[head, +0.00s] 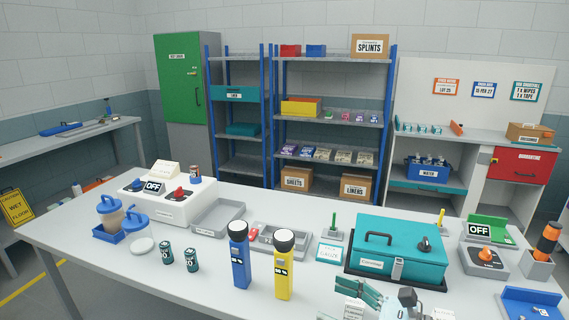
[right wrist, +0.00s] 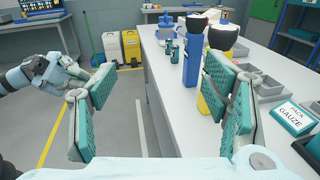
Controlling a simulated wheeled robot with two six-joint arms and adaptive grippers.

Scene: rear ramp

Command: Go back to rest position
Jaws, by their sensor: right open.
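My right gripper (head: 385,299) is at the bottom of the head view, in front of the teal case (head: 398,245) near the table's front edge. In the right wrist view its two teal-padded fingers (right wrist: 160,95) stand wide apart with nothing between them. Beyond the right finger are a blue flashlight (right wrist: 193,62) and a yellow flashlight, partly hidden. Both stand upright on the table. My left arm shows at the left of the right wrist view, with its gripper (right wrist: 68,74) partly hidden; its jaw state is unclear. The left gripper is outside the head view.
Shelves (head: 330,105) stand behind. Floor shows left of the table in the wrist view.

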